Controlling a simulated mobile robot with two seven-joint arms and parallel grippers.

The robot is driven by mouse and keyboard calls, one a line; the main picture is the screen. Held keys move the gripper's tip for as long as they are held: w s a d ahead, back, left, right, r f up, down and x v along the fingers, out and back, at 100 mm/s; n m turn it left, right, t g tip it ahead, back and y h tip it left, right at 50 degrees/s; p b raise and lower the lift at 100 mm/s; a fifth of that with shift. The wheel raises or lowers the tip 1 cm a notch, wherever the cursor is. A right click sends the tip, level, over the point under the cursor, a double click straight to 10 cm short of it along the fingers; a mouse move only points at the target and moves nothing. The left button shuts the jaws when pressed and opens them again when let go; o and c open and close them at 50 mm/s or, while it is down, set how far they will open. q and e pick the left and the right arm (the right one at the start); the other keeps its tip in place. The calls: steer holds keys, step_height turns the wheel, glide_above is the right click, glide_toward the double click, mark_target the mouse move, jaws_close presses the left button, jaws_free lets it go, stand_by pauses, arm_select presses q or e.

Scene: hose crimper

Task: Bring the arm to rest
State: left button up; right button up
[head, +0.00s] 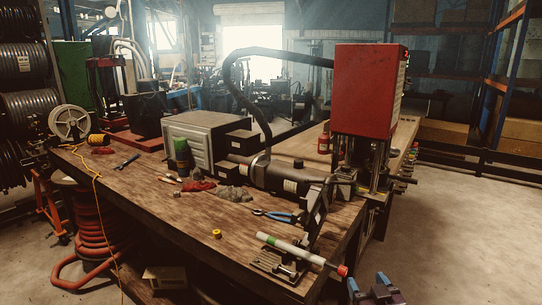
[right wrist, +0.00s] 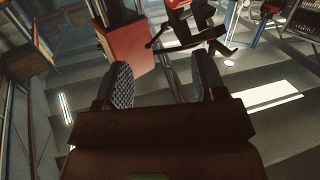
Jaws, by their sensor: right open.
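My right gripper (head: 368,283) shows at the bottom edge of the head view, right of the workbench's front corner and apart from it. It is open, and nothing is between its fingers. The rest of my right arm is below the head view. My left gripper is in neither view.
The concrete floor (head: 465,225) to the right is clear. Shelving (head: 490,80) stands at far right.

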steer(key=s+d+f+g, duration=0.2)
steer(key=s+f, duration=0.7)
steer(key=s, duration=0.3)
steer(key=s+d+f+m+g+h, duration=0.1)
steer(key=s+d+f+g, duration=0.2)
steer(key=s+f, duration=0.7)
steer(key=s, duration=0.3)
steer(key=shift+d, duration=0.25)
